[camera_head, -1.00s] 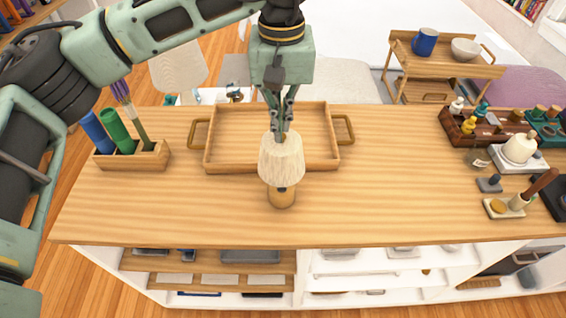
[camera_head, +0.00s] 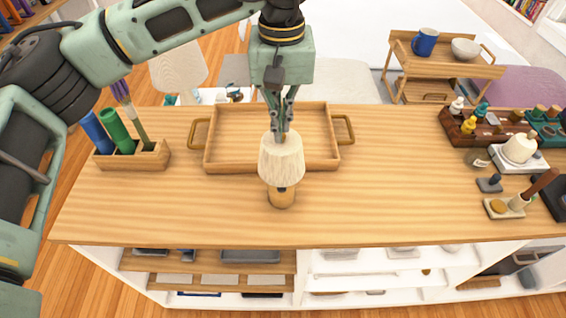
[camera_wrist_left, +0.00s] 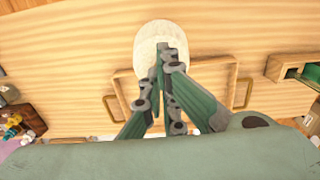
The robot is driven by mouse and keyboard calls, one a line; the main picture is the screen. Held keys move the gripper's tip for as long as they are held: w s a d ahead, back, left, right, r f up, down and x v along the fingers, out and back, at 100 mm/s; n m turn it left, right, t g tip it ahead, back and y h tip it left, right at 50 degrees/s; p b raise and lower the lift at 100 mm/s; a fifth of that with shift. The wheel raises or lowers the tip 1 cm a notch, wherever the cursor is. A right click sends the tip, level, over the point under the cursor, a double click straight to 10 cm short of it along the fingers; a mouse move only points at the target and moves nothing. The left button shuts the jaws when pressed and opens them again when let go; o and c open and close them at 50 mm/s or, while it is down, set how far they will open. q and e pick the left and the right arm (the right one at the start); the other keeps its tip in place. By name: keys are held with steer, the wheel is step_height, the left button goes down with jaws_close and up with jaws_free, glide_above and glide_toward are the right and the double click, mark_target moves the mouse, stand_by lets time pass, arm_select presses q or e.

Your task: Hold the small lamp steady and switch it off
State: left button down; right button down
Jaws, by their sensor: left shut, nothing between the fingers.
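The small lamp (camera_head: 281,162) stands upright on the wooden counter, with a cream shade and a round wooden base (camera_head: 281,197). My left gripper (camera_head: 280,130) points down at the top of the shade from behind, its fingers shut with nothing between them. In the left wrist view the shut fingertips (camera_wrist_left: 165,52) overlap the pale lampshade (camera_wrist_left: 158,36). I cannot tell whether they touch it. The lamp's switch is not visible. My right gripper is not in view.
A wooden tray (camera_head: 220,160) with brass handles lies behind the lamp. A wooden holder (camera_head: 130,160) with blue and green rolls stands at the left. Bottles in a rack (camera_head: 455,128) and small items crowd the right end. The counter (camera_head: 390,200) between is clear.

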arm_select(q)
steer(key=shift+f+b, duration=0.6)
steer(key=shift+f, duration=0.25)
steer(key=shift+s+f, duration=0.1)
stand_by(1.2)
